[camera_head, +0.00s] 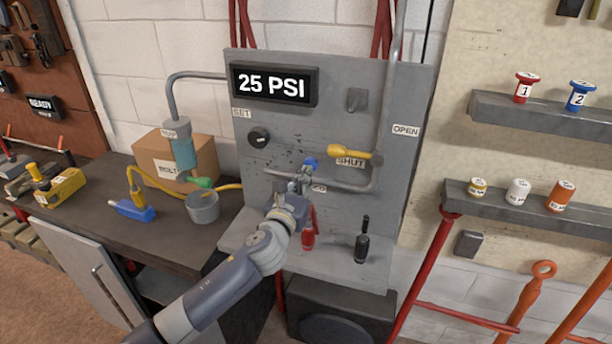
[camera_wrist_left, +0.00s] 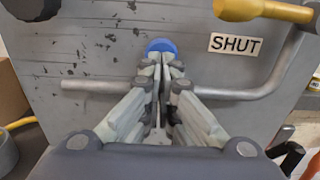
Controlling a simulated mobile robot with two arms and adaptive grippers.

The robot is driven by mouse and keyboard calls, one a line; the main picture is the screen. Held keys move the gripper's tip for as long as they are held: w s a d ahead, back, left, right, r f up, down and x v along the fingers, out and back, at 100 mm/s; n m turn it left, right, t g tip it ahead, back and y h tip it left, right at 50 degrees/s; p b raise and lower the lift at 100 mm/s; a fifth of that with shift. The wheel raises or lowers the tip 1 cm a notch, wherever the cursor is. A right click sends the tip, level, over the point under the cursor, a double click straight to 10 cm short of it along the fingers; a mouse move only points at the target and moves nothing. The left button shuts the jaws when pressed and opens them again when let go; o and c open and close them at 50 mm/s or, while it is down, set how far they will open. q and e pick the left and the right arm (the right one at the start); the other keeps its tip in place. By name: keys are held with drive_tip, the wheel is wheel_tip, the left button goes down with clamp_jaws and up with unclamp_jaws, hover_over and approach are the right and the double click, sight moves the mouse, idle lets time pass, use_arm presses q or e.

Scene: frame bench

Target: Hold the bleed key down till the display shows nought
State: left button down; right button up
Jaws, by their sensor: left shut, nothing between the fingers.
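The display (camera_head: 275,86) at the top of the grey panel reads 25 PSI. A round blue key (camera_head: 311,163) sits on the panel below it, left of the SHUT label; I take it as the bleed key. It also shows in the left wrist view (camera_wrist_left: 160,45). My left gripper (camera_head: 304,176) is shut and empty, its fingertips at the blue key and covering its lower part. In the left wrist view the closed fingertips (camera_wrist_left: 162,60) overlap the key's lower edge. I cannot tell whether the key is pressed in. A label below it is partly hidden by the gripper.
A yellow lever (camera_head: 350,151) lies just right of the key, by the SHUT label (camera_wrist_left: 235,43). A grey pipe (camera_wrist_left: 95,86) runs beneath. A black knob (camera_head: 258,137) is left. Red (camera_head: 308,238) and black (camera_head: 361,247) handled items stand on the ledge below.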

use_arm(q)
drive_tip(key=shift+w+d, duration=0.15)
drive_tip(key=shift+w, duration=0.25)
